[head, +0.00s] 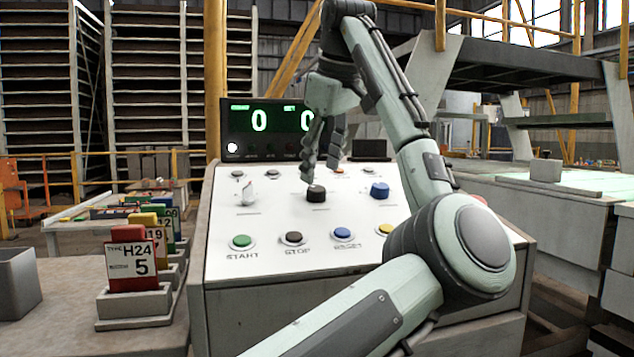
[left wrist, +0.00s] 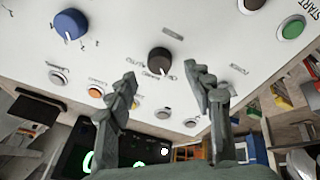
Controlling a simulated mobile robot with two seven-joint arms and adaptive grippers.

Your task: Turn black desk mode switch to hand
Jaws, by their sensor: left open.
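The black mode switch (head: 316,193) is a round dark knob in the middle of the white sloping desk panel (head: 285,215). In the left wrist view the black knob (left wrist: 159,61) shows a small white mark on its lower edge, with small labels around it too blurred to read. My left gripper (head: 323,164) is above and just behind the knob, fingers pointing down. In the left wrist view the open gripper (left wrist: 161,78) has its fingertips apart, with the knob just beyond the gap and nothing between them. My right gripper is in neither view.
A white knob (head: 248,193) and a blue knob (head: 380,190) flank the black one. A front row holds green (head: 241,242), brown (head: 293,238), blue (head: 342,234) and yellow (head: 385,229) buttons. A display (head: 262,127) stands behind. Card holders (head: 135,302) stand at left.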

